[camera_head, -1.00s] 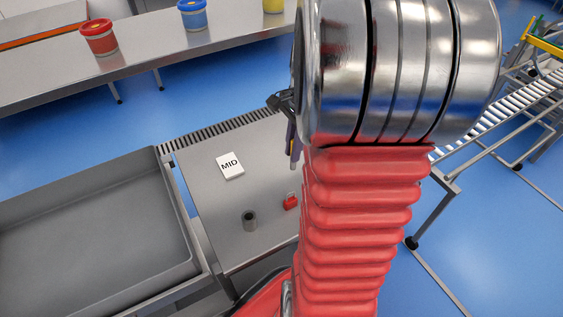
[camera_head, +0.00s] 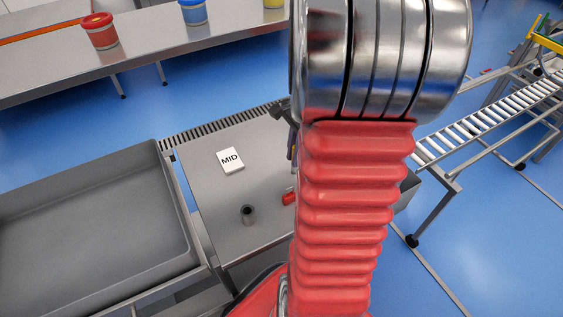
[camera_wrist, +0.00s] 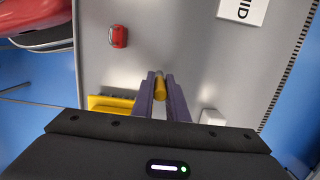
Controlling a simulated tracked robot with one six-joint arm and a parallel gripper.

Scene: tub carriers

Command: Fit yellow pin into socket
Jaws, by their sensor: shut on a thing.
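The yellow pin (camera_wrist: 160,88) is held between the two purple fingers of my gripper (camera_wrist: 160,92) in the wrist view. Its lower end points at the grey table, and a gap to the table cannot be measured. In the head view my arm hides most of the gripper; a purple finger (camera_head: 291,142) shows at its left edge, over the table. A grey hollow upright cylinder (camera_head: 248,215), which looks like the socket, stands on the table, left of and nearer than the gripper. It is outside the wrist view.
A MID card (camera_head: 230,160) lies flat on the table. A yellow object (camera_wrist: 110,103) and a pale block (camera_wrist: 212,117) flank the fingers. A grey tub (camera_head: 95,225) stands left.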

